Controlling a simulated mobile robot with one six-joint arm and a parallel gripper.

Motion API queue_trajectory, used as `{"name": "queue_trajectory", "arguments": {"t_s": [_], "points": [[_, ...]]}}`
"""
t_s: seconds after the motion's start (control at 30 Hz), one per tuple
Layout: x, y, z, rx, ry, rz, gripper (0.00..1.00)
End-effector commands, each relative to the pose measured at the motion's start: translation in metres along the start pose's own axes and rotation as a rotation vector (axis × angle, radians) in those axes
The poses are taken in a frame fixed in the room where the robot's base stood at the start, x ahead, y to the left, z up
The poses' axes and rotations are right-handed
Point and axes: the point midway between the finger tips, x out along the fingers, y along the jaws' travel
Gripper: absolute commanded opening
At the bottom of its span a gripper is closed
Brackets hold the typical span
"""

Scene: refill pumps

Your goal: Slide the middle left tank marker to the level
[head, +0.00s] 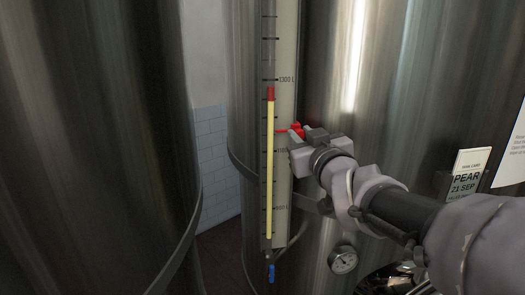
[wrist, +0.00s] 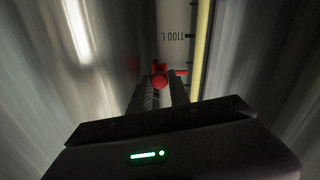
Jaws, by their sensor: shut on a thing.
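The tank marker is a red slider with a round knob (head: 298,128) and a thin pointer, on the right edge of the scale board (head: 284,105). My gripper (head: 295,135) reaches in from the right and is shut on the knob. In the wrist view the red knob (wrist: 160,81) sits between my finger ends (wrist: 161,86), beside the 1100 L label. The sight tube (head: 270,170) holds a yellow column with a red top (head: 270,93), a little below the 1300 L mark. The marker's pointer is clearly lower than that top, a little above the 1100 L line.
A large steel tank (head: 400,75) stands close behind my arm on the right. Another tank (head: 80,150) fills the left. A PEAR label (head: 467,178), a round gauge (head: 342,260) and a blue valve (head: 271,272) are nearby. The board above the marker is clear.

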Motion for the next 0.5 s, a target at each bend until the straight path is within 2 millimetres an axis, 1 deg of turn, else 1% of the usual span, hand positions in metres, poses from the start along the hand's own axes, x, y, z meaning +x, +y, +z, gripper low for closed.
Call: {"name": "queue_trajectory", "arguments": {"t_s": [0.03, 0.1, 0.2, 0.33, 0.5], "points": [[0.000, 0.004, -0.021, 0.000, 0.003, 0.001, 0.00], [0.000, 0.007, -0.035, -0.001, 0.002, 0.000, 0.00], [0.000, 0.010, -0.051, -0.001, 0.001, 0.000, 0.00], [0.000, 0.013, -0.065, 0.000, 0.000, 0.000, 0.00], [0.000, 0.014, -0.072, 0.001, 0.000, 0.000, 0.00]]}}
